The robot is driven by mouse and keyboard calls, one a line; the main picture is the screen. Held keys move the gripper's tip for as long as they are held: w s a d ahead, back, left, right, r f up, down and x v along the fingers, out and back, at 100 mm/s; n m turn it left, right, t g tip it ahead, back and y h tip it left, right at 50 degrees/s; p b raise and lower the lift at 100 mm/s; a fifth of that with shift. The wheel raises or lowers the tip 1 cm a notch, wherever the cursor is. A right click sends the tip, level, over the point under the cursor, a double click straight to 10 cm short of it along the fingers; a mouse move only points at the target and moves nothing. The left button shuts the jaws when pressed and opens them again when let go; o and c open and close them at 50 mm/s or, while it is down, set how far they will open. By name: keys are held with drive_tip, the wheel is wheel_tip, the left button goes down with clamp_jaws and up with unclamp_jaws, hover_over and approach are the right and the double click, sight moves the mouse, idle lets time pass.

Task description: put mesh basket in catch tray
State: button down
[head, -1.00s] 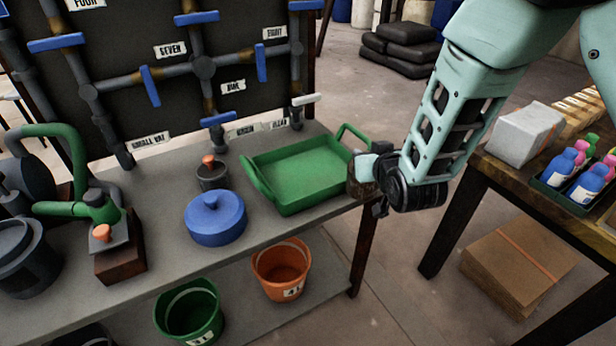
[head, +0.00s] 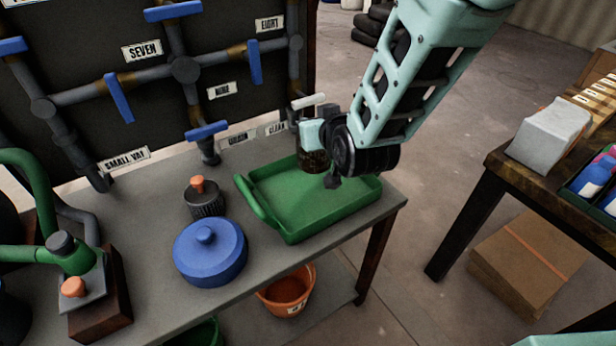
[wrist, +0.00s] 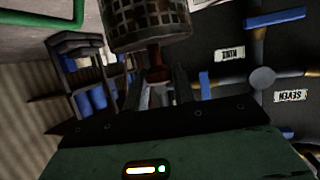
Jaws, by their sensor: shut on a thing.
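The green catch tray (head: 285,222) sits on the grey bench, with a raised handle at its left end. My gripper (head: 318,150) is over the far part of the tray, shut on the mesh basket (head: 314,161). The basket is dark and brownish and is partly hidden by my gripper in the head view. In the wrist view the mesh basket (wrist: 148,22) shows its grid wall, with its stem between my fingers (wrist: 158,80). I cannot tell whether the basket touches the tray floor.
A blue lidded pot (head: 210,255) and a dark canister with an orange knob (head: 204,197) stand left of the tray. A pipe board (head: 150,60) with blue valve handles rises behind. A second table (head: 500,160) stands right, across open floor.

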sight(315, 160)
drive_tip(key=f, duration=0.5)
drive_tip(key=shift+w+f, duration=0.2)
drive_tip(key=shift+f, duration=2.3)
drive_tip(key=shift+f, duration=0.1)
drive_tip(key=c, duration=1.2)
unclamp_jaws()
drive_tip(key=shift+o, duration=0.2)
